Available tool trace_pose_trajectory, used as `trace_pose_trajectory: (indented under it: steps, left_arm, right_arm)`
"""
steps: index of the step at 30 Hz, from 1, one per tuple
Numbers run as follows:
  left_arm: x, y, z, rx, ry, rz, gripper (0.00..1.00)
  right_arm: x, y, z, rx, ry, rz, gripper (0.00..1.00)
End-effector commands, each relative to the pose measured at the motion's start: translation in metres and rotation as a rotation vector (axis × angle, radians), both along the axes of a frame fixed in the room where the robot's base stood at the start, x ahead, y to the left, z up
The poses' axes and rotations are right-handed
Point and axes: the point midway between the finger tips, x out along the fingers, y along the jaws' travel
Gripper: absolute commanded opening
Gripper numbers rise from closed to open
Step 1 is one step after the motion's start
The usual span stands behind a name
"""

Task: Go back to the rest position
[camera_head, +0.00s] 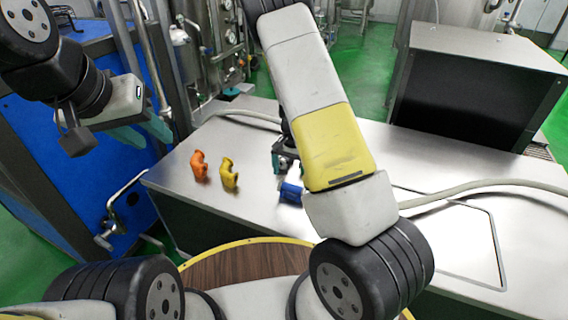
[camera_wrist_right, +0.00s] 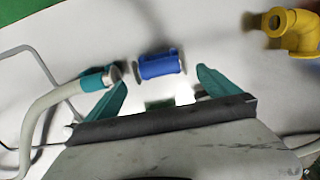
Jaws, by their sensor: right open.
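My left gripper (camera_head: 152,139) is raised at the upper left in the head view, over the table's left corner. Its teal fingers look apart, with nothing seen between them. My right gripper (camera_head: 284,158) is partly hidden behind my right arm, over the steel table. In the right wrist view my right gripper (camera_wrist_right: 160,82) is open and empty. A blue fitting (camera_wrist_right: 160,65) lies just beyond its fingertips, apart from them. The blue fitting also shows in the head view (camera_head: 291,192), beside my right arm.
An orange elbow (camera_head: 199,166) and a yellow elbow (camera_head: 229,173) stand on the steel table (camera_head: 250,200). A hose with a teal end (camera_wrist_right: 98,80) lies left of the blue fitting. A steel box (camera_head: 475,85) stands at the back right. A round wooden top (camera_head: 245,264) is in front.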

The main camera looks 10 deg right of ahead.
Motion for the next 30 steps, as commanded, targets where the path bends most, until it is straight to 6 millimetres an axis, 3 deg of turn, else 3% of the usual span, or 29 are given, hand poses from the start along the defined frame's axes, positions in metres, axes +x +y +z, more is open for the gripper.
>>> trace_pose_trajectory:
  steps: [4,16,19,23,30]
  left_arm:
    - [0.000,0.000,0.000,0.000,0.000,0.000,0.36]
    - [0.000,0.000,0.000,0.000,0.000,0.000,0.36]
    - [0.000,0.000,0.000,0.000,0.000,0.000,0.36]
    - [0.000,0.000,0.000,0.000,0.000,0.000,0.36]
    - [0.000,0.000,0.000,0.000,0.000,0.000,0.36]
  right_arm:
    - [0.000,0.001,0.014,0.001,-0.001,0.001,1.00]
    - [0.000,0.000,0.017,0.002,0.000,0.001,1.00]
    - [-0.001,0.004,0.029,0.023,-0.010,0.006,1.00]
    - [-0.009,0.013,0.068,0.090,-0.043,0.034,1.00]
    - [-0.044,0.033,0.173,0.224,-0.153,0.156,1.00]
